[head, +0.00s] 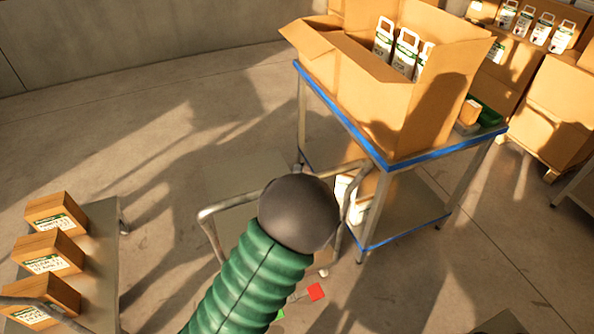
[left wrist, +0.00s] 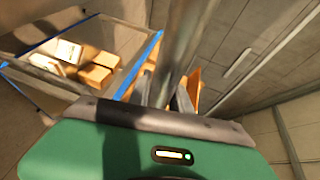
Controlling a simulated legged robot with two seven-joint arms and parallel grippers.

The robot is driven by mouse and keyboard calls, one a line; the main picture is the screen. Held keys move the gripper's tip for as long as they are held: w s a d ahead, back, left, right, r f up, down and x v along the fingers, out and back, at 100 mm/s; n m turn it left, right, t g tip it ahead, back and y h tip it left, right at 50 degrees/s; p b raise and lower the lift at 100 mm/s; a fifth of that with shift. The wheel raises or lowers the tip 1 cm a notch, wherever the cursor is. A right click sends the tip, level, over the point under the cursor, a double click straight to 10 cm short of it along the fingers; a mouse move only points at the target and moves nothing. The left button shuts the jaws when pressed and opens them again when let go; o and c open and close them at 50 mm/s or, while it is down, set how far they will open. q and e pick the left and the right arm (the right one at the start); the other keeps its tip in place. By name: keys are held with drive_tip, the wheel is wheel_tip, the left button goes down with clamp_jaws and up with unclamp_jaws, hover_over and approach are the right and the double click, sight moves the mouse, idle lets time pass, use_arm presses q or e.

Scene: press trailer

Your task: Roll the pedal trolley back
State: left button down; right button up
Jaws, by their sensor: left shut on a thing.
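The pedal trolley (head: 232,178) is a low grey platform with a bent metal tube handle (head: 208,216), in the middle of the head view. A red pedal (head: 316,291) and a bit of green show low down, partly behind my green ribbed left arm. The arm's dark round end covers part of the handle and hides my left fingers in the head view. In the left wrist view my left gripper (left wrist: 163,95) is shut around a metal tube (left wrist: 184,45), which appears to be the handle. My right gripper is not in view.
A blue-edged table (head: 345,122) carrying an open carton (head: 365,90) of bottles stands close right of the trolley. A flat cart (head: 95,245) with several small boxes is at the left. Bare floor (head: 165,120) lies between, toward the wall.

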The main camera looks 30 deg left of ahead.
use_arm(q)
drive_tip(key=shift+s+d+f, duration=0.35)
drive_tip(key=shift+s+d, duration=0.1)
drive_tip(key=shift+s, duration=0.1)
drive_tip(key=c, duration=1.5)
unclamp_jaws()
drive_tip(key=o, duration=0.3)
drive_tip(key=shift+w+a, duration=0.15)
drive_tip(key=shift+w, duration=0.1)
drive_tip(key=v, duration=0.7)
drive_tip(key=shift+s, duration=0.2)
